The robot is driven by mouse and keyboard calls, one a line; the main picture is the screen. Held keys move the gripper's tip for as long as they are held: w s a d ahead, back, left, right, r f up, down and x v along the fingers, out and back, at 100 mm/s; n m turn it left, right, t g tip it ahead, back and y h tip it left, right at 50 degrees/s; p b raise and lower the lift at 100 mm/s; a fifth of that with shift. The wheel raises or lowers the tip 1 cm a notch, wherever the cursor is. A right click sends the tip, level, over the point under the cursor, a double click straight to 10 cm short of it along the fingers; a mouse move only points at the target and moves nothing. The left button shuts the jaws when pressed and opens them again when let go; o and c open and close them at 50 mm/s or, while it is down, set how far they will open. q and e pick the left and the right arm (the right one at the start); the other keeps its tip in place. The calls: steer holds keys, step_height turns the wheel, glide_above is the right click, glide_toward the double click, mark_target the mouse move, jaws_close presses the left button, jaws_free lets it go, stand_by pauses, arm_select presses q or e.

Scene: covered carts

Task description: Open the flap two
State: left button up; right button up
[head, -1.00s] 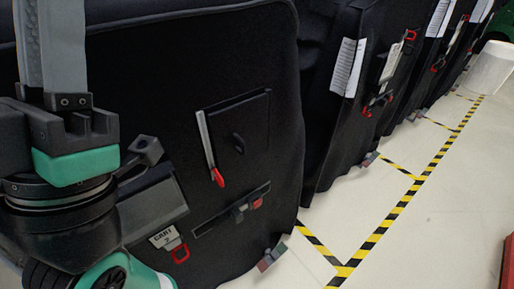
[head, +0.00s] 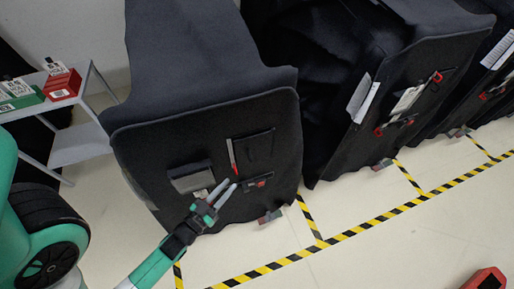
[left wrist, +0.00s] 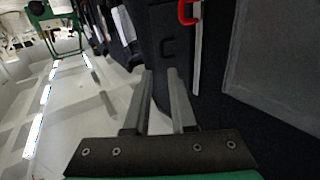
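The nearest cart wears a black cover (head: 140,150). On its front is a dark rectangular flap (head: 258,147) with a pale strip and red tab (head: 235,166) along its left edge. The flap lies flat against the cover. My left gripper (head: 226,187) is in front of the cover, just below the red tab, fingers apart. In the left wrist view the two fingers (left wrist: 160,75) are spread with nothing between them. Contact cannot be told. My right gripper is out of view.
A grey panel (head: 190,178) lies left of the flap and a small red-ended bar (head: 258,183) below it. More covered carts (head: 410,90) stand to the right. A shelf (head: 80,145) with boxes is at left.

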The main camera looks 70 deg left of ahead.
arm_select(q)
steer(key=b, duration=0.2)
glide_toward(255, 154)
steer(key=w+r, duration=0.1)
steer(key=w+a, duration=0.1)
steer(key=w, duration=0.1)
steer(key=w+r, duration=0.1)
steer(key=shift+w+a+r, duration=0.15)
steer(key=shift+w+r, duration=0.2)
jaws_close()
stand_by(1.0)
